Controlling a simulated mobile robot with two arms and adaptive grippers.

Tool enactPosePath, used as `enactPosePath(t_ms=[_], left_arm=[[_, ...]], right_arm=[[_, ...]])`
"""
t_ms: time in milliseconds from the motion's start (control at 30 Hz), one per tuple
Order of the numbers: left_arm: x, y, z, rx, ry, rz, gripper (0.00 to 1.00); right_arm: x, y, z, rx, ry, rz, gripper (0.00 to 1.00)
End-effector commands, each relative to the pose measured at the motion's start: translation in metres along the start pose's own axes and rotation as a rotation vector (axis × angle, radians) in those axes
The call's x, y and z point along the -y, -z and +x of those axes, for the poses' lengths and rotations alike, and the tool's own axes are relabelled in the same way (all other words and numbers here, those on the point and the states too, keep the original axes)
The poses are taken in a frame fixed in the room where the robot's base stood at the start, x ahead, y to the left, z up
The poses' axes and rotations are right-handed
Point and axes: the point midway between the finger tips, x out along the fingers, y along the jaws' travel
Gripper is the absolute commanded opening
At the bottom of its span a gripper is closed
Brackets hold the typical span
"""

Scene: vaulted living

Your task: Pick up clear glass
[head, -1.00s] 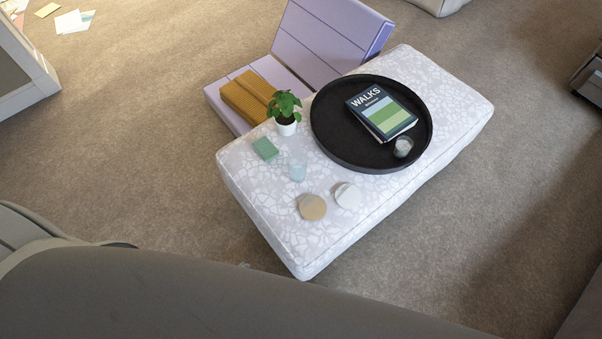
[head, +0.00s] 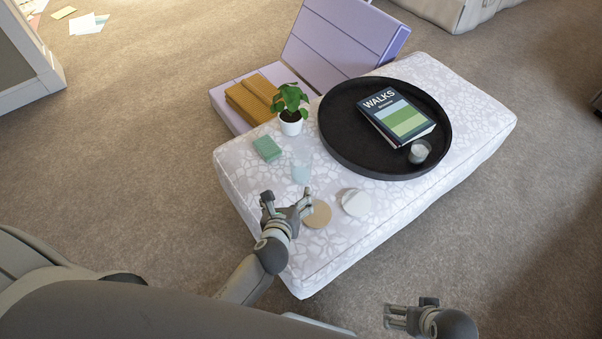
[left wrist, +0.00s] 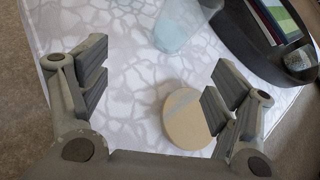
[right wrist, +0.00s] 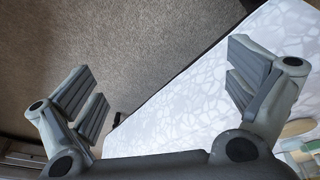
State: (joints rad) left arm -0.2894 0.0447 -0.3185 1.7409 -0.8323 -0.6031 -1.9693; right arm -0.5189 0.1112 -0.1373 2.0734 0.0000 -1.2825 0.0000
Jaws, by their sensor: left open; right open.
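A clear glass (head: 301,168) with a pale blue tint stands on the patterned ottoman (head: 240,180), between a green block and a tan disc. It also shows in the left wrist view (left wrist: 172,36), beyond the fingers. My left gripper (head: 288,200) is open and empty over the ottoman, a little nearer to me than the glass and not touching it. Its fingers also show in the left wrist view (left wrist: 150,92). My right gripper (head: 392,318) is open and empty off the ottoman's near right side. Its fingers also show in the right wrist view (right wrist: 170,92).
A black round tray (head: 345,165) holds a book (head: 405,120) and a candle-like cup (head: 419,151). A potted plant (head: 291,105), a green block (head: 267,148), a tan disc (head: 317,214) and a white disc (head: 356,202) sit on the ottoman. Carpet surrounds it.

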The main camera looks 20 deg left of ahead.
Motion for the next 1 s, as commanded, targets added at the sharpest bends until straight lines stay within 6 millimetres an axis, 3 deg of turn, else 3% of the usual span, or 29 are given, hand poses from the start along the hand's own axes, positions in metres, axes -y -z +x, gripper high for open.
enactPosePath(t_ms=[100, 233, 600, 1000], left_arm=[[0.011, -0.007, 0.004, 0.045, 0.027, 0.166, 0.83], [0.017, -0.011, 0.008, 0.066, 0.036, 0.244, 0.83], [0.019, -0.013, 0.052, 0.068, 0.037, 0.25, 0.83], [0.019, -0.016, 0.075, 0.067, 0.036, 0.248, 0.83]], right_arm=[[0.0, 0.0, 0.0, -0.002, -0.001, 0.0, 1.0], [-0.001, 0.001, -0.004, -0.006, -0.001, 0.001, 1.0], [-0.002, 0.008, -0.05, -0.03, -0.005, 0.004, 1.0], [-0.003, 0.007, -0.08, -0.046, -0.008, 0.005, 1.0]])
